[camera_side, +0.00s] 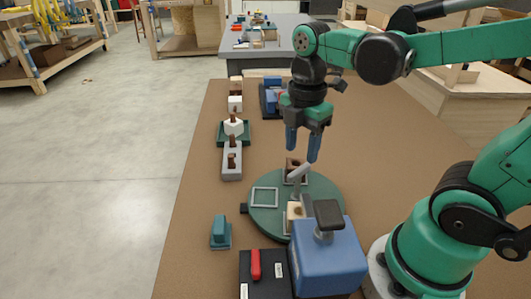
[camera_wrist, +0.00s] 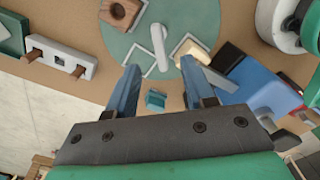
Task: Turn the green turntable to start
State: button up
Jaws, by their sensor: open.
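The green turntable (camera_side: 327,190) lies flat on the brown table and carries pale square outlines. A pale grey bar handle (camera_side: 301,171) stands up from it. A brown block with a hole (camera_side: 293,164) sits at its far side and a cream block (camera_side: 293,212) at its near side. In the wrist view the turntable (camera_wrist: 125,45) is at the top, with the handle (camera_wrist: 159,46) near its middle. My gripper (camera_side: 302,147) is open and empty, pointing down above the turntable's far part, apart from the handle. Its two blue fingers also show in the wrist view (camera_wrist: 160,82).
A blue box with a dark-topped post (camera_side: 305,272) and a black box with a red switch (camera_side: 262,283) stand at the near side. A teal block (camera_side: 220,231) is at the left. A grey peg block (camera_side: 232,172) and a green tray (camera_side: 223,142) line the left edge.

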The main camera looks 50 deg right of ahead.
aim_at(299, 169)
jog(key=shift+f, duration=2.25)
grip_shut()
